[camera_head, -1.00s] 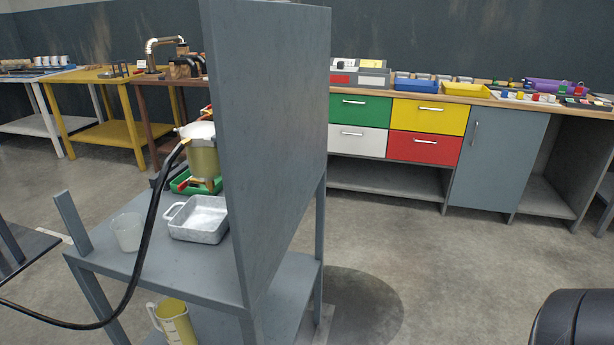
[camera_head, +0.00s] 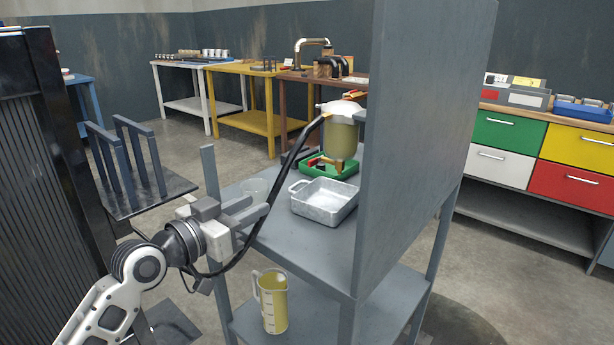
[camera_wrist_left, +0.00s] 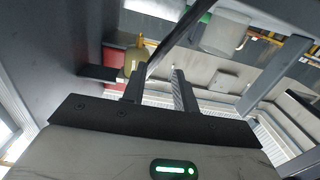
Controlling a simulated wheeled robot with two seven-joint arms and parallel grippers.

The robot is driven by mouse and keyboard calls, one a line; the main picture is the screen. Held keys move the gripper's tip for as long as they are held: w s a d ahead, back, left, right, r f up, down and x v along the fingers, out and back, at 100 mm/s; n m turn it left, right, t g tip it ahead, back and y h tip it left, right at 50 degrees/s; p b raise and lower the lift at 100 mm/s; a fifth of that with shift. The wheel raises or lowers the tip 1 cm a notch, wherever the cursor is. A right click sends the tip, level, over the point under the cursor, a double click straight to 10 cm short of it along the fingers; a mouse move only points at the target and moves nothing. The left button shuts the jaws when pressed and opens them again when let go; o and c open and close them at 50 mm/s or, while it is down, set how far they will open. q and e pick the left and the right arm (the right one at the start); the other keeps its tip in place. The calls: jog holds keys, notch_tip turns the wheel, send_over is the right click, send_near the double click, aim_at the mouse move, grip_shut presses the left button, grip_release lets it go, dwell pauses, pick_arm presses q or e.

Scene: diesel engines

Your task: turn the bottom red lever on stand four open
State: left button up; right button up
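A grey stand (camera_head: 420,150) with an upright panel carries a yellowish filter bowl (camera_head: 342,140) with a white top. A red part (camera_head: 353,95) shows above the bowl, and another small red piece (camera_head: 314,162) shows low beside its brass outlet (camera_head: 338,167); I cannot tell for sure which is the bottom lever. My left gripper (camera_head: 262,208) is at the stand's near left edge, well short of the bowl. In the left wrist view its two fingers (camera_wrist_left: 158,88) are apart with nothing clear between them. My right gripper is out of view.
A black hose (camera_head: 289,180) runs from the bowl's top down past my left gripper. A yellowish jug (camera_head: 273,302) stands below. Workbenches line the back.

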pick_arm(q)
jog(key=r, duration=0.2)
send_near(309, 164)
jog(key=shift+h, duration=0.3)
jog(key=x, duration=0.9)
jog(key=shift+w+f, duration=0.15)
jog(key=shift+a, duration=0.1)
grip_shut()
